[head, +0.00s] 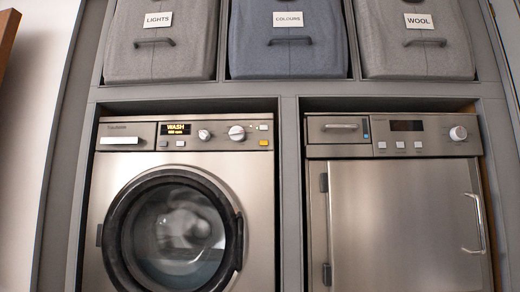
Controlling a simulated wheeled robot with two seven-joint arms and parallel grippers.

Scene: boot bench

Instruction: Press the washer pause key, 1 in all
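The washer (255,170) stands at the left in the head view, with a round dark-rimmed door (116,236) and blurred contents behind the glass. Its control panel has a lit display (176,129) reading "WASH" with a smaller second line. Two small pale keys (180,143) sit below the display. A small knob (204,135) and a larger dial (237,133) are to the right. At the panel's right end are a pale key or light (264,127) and an orange-yellow key (264,142). I cannot read which key is pause. Neither gripper is in view.
A second machine (400,215) with a flat steel door, side handle (475,223) and dark display (407,126) stands at the right. Three fabric bins labelled LIGHTS (160,58), COLOURS (290,62) and WOOL (415,60) sit above. Nothing blocks the washer panel.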

